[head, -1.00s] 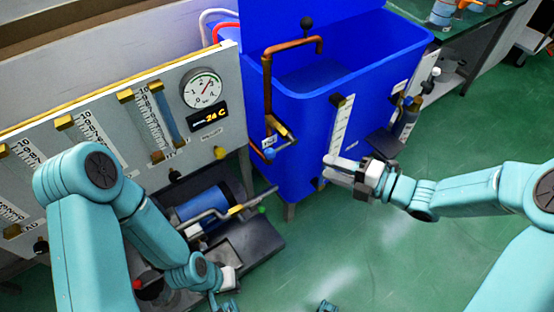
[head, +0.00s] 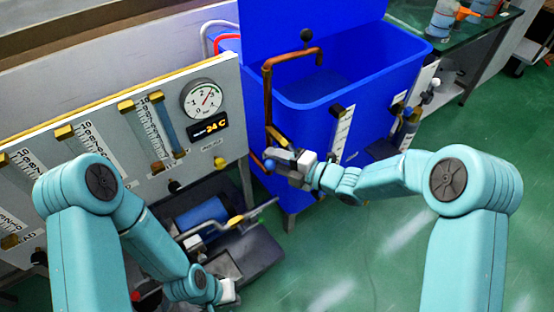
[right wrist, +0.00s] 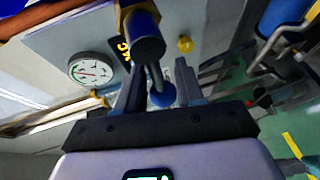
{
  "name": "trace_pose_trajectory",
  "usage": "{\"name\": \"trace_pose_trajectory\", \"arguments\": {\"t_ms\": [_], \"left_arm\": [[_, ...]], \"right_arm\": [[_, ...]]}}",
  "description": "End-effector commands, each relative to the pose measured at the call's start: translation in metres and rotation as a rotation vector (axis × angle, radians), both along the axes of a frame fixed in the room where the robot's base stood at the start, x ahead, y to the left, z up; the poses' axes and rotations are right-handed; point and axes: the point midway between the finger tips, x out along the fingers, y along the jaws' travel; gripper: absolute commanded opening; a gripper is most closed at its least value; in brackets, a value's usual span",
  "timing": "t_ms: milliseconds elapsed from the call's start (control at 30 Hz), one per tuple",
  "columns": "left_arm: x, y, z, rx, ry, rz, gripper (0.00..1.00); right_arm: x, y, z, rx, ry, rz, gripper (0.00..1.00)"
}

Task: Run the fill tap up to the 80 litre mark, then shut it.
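The fill tap is on a copper pipe (head: 267,95) at the blue tank's left corner. Its blue ball knob (head: 270,164) is beside my right gripper (head: 281,162). In the right wrist view the brass and blue valve body (right wrist: 143,35) is close ahead, and the knob (right wrist: 162,95) lies between the two spread fingers (right wrist: 158,75); contact is unclear. The tank's white level scale (head: 341,128) is on its front, with marks too small to read. My left gripper (head: 229,291) is low at the bottom, its fingers not clear.
The blue tank (head: 330,90) is open at the top. A grey panel with flow tubes, a round gauge (head: 203,97) and a 24 C display (head: 210,127) stands left. A blue pump (head: 203,216) sits on a dark base below. Green floor is free at right.

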Motion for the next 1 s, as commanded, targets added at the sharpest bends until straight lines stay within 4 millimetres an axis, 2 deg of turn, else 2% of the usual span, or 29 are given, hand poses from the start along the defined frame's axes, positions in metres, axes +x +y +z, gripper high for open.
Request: {"name": "trace_pose_trajectory", "arguments": {"t_ms": [167,200,300,633,767,900,1000], "left_arm": [[0.0,0.0,0.0,0.0,0.0,0.0,0.0],[0.0,0.0,0.0,0.0,0.0,0.0,0.0],[0.0,0.0,0.0,0.0,0.0,0.0,0.0],[0.0,0.0,-0.001,0.0,0.0,0.0,0.0],[0.0,0.0,-0.016,0.0,0.0,0.0,0.0],[0.0,0.0,-0.032,0.0,0.0,0.0,0.0],[0.0,0.0,-0.036,0.0,0.0,0.0,0.0]], "right_arm": [[0.0,0.0,0.0,0.0,0.0,0.0,0.37],[0.0,0.0,0.0,0.0,0.0,-0.001,0.3],[0.0,0.0,0.0,0.0,0.0,0.0,0.0],[-0.002,0.002,-0.001,0.002,0.003,0.009,0.0],[-0.003,0.002,-0.002,0.062,0.045,0.01,0.0],[-0.003,0.003,0.005,0.17,0.124,0.013,0.0],[-0.003,0.002,0.01,0.223,0.164,0.013,0.0]]}}
